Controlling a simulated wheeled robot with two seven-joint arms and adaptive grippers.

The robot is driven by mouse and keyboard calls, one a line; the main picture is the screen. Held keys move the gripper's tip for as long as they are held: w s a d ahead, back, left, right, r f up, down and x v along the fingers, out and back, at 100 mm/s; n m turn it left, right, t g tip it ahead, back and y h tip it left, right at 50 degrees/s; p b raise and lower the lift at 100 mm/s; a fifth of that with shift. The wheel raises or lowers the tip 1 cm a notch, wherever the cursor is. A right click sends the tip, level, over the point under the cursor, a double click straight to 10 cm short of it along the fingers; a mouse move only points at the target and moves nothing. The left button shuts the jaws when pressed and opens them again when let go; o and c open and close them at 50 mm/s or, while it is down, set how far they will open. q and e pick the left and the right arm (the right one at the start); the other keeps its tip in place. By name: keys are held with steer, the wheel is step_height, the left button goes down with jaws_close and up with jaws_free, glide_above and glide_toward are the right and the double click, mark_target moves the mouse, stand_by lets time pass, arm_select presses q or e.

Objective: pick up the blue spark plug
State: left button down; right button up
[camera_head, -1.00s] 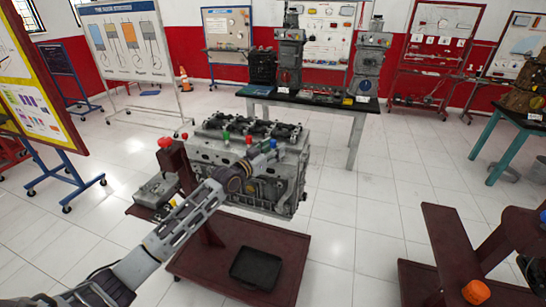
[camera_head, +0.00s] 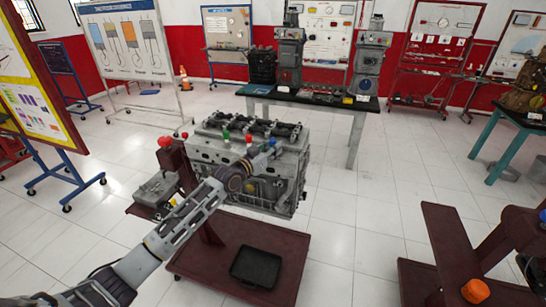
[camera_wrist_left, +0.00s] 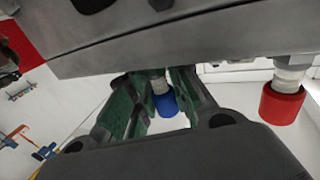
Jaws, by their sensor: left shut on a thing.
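The blue spark plug (camera_wrist_left: 166,103) shows in the left wrist view with its white upper part against the underside of a grey metal part. My left gripper (camera_wrist_left: 157,100) has its green-padded fingers on both sides of it and is shut on it. In the head view the blue spark plug (camera_head: 272,142) shows as a small blue tip at the engine block's top right edge, with my left gripper (camera_head: 263,155) right at it. The fingertips are small there and partly hidden by my wrist. My right gripper is not in view.
A red plug (camera_head: 249,138) and a green plug (camera_head: 227,136) stand close by on the engine block (camera_head: 285,180). The red plug also shows in the left wrist view (camera_wrist_left: 283,102). A maroon stand (camera_head: 285,245) with a black tray (camera_head: 256,267) lies below.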

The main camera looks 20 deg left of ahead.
arm_select(q)
steer(key=shift+r, duration=0.1)
steer(key=shift+r+b, duration=0.6)
steer(key=shift+r, duration=4.35)
steer(key=shift+f, duration=0.15)
